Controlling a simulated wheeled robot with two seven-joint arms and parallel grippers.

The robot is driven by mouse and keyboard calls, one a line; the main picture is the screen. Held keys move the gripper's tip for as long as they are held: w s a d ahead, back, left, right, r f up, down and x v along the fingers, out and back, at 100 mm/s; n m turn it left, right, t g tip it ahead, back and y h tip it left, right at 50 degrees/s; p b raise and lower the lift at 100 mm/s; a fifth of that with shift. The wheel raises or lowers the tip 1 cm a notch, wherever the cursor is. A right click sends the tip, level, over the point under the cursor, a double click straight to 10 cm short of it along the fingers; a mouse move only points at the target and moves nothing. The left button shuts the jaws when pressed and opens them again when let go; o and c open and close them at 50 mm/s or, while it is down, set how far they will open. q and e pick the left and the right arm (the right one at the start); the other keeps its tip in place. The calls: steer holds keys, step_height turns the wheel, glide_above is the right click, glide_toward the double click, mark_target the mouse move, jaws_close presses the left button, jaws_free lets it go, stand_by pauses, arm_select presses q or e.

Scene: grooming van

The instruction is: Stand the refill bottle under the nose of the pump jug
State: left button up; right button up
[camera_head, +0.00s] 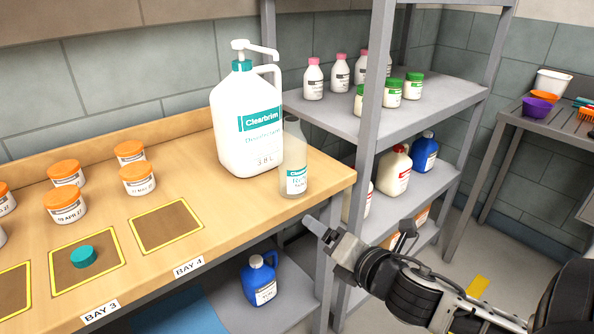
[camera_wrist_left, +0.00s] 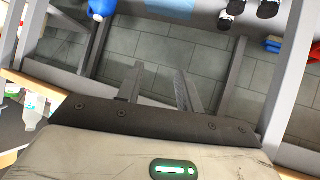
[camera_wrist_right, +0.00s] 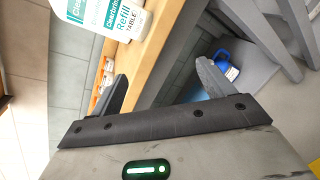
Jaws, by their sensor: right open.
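The white pump jug (camera_head: 238,150), with a teal collar and white pump head, stands upright near the bench's right end. Its nose (camera_head: 266,49) points right. The translucent refill bottle (camera_head: 294,182) stands upright and uncapped at the jug's front right, near the bench corner. Its top is below and slightly right of the nose tip; exact alignment is unclear. My right gripper (camera_head: 318,228) is open and empty, off the bench edge below the bottle. In the right wrist view, the refill bottle (camera_wrist_right: 124,18) shows beyond the fingers (camera_wrist_right: 164,88). My left gripper (camera_wrist_left: 158,88) is open and empty.
A teal cap (camera_head: 83,257) lies on the bay 3 pad. The bay 4 pad (camera_head: 166,226) is bare. Several orange-lidded jars (camera_head: 138,180) stand at left. A grey shelf post (camera_head: 370,110) rises just right of the bench. A blue jug (camera_head: 259,280) stands on the shelf below.

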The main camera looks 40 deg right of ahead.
mark_target(301, 159)
step_height(301, 159, up, 9)
steer(key=w+d+n+t, duration=0.1)
steer(key=w+n+t, duration=0.15)
steer(key=n, duration=0.75)
steer(key=shift+t, duration=0.25)
steer(key=w, duration=0.6)
steer(key=w+d, duration=0.1)
steer(key=w, duration=0.2)
steer(key=shift+w+d+r, duration=0.1)
steer(key=shift+w+r, duration=0.05)
steer(key=shift+r, duration=0.05)
steer(key=shift+w+d+f+p, duration=0.1)
steer(key=shift+w+p, duration=0.1)
steer(key=shift+w, duration=1.35)
steer(key=shift+w+f+p, duration=0.1)
steer(key=shift+w+p, duration=0.05)
steer(key=shift+w, duration=1.35)
steer(key=c, duration=1.1)
steer(key=shift+r, duration=0.1)
steer(key=shift+c, duration=0.2)
